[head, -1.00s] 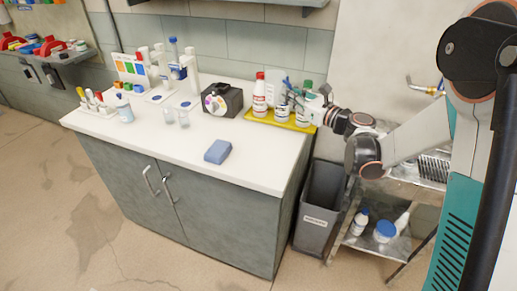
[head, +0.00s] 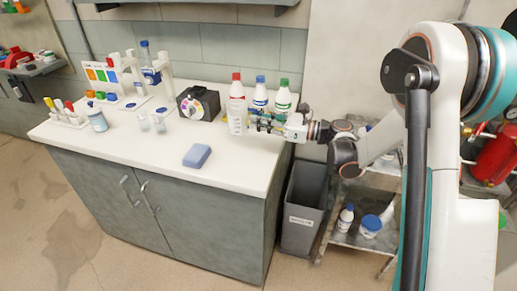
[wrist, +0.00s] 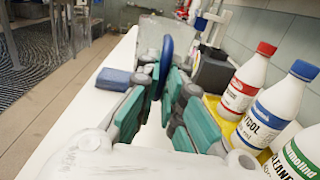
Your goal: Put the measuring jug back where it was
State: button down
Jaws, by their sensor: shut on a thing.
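The measuring jug (head: 237,118) is clear, with marks on its side and a blue handle (wrist: 165,66). It is upright over the right part of the white counter (head: 150,158), in front of the red-capped bottle (head: 237,85). My gripper (head: 260,124) comes from the right and is shut on the jug's handle. In the wrist view the teal fingers (wrist: 150,100) close around the blue handle, and the clear body (wrist: 157,33) shows beyond it. I cannot tell whether its base touches the counter.
The yellow tray (wrist: 213,107) holds red-, blue- (head: 260,92) and green-capped (head: 283,97) bottles beside my gripper. A blue sponge (head: 197,156) lies in front. A black box-like device (head: 198,103) stands left of the jug. The counter's front middle is clear. A grey bin (head: 303,210) stands right.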

notch_tip(320, 180, down, 9)
jog(key=b, duration=0.2)
jog(key=shift+r+b, duration=0.15)
jog(key=shift+b, duration=0.25)
jog(key=shift+r, duration=0.1)
jog(key=c, duration=1.7)
grip_release()
jog(key=shift+d, duration=0.1)
jog(key=p+v, duration=0.4)
jog(key=v, duration=0.7)
jog(key=shift+s+d, duration=0.2)
jog(key=shift+d, duration=0.15)
